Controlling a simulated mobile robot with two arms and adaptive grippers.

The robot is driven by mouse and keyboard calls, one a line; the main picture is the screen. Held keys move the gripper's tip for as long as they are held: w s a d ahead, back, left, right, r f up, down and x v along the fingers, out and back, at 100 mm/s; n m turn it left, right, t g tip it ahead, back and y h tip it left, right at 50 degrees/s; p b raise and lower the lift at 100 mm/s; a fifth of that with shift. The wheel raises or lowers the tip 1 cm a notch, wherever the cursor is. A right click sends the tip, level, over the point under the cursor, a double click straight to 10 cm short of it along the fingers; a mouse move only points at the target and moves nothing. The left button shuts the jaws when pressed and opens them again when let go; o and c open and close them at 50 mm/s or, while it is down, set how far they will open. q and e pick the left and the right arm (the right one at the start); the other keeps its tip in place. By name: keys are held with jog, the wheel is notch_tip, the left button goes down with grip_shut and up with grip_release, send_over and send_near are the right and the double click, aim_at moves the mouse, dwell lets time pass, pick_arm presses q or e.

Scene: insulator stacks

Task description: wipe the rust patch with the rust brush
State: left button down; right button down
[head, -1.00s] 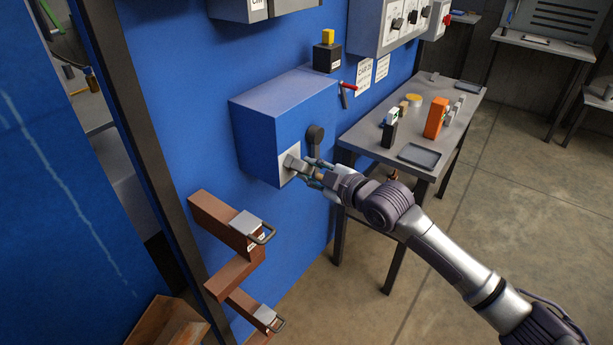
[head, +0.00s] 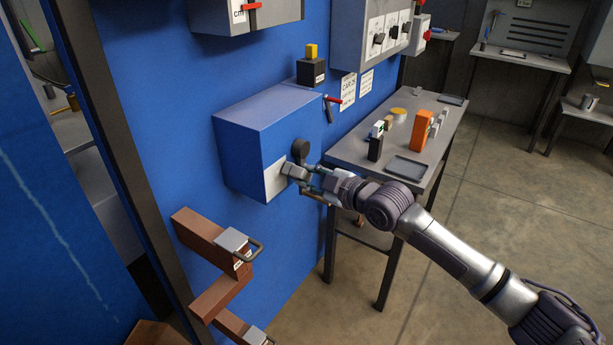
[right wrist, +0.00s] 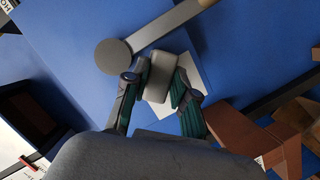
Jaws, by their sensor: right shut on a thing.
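My right gripper (head: 312,178) is shut on a grey block-shaped brush (head: 294,171) at the front of the blue box (head: 268,125). The brush is at the right edge of a pale grey square patch (head: 273,181) low on that face; no rust colour shows on it. In the right wrist view my two fingers (right wrist: 158,98) hold the brush (right wrist: 156,77) between them. The patch (right wrist: 188,70) shows partly behind it. Whether the brush touches the face cannot be told. My left gripper is not in view.
A dark round-ended handle (head: 300,148) sticks out just above the brush. A grey table (head: 345,150) with small parts and a tray (head: 406,168) is to the right. Open floor lies beyond.

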jog(key=shift+s+d+p, duration=0.3)
jog(key=shift+s+d, duration=0.5)
jog(key=shift+d, duration=0.3)
jog(key=shift+s+d+p, duration=0.25)
jog(key=shift+s+d, duration=0.55)
jog(key=shift+d, duration=0.25)
jog(key=shift+s+d+p, duration=0.3)
jog(key=shift+s+d, duration=0.6)
jog(key=shift+d, duration=0.3)
jog(key=s+a+f+m+g+y+p, duration=0.1)
jog(key=s+a+m+g+p, duration=0.3)
jog(key=m, duration=0.3)
jog(key=w+a+t, duration=0.1)
jog(key=w+a, duration=0.1)
jog(key=a, duration=0.4)
jog(key=shift+w+f, duration=0.15)
jog(key=shift+f, duration=0.15)
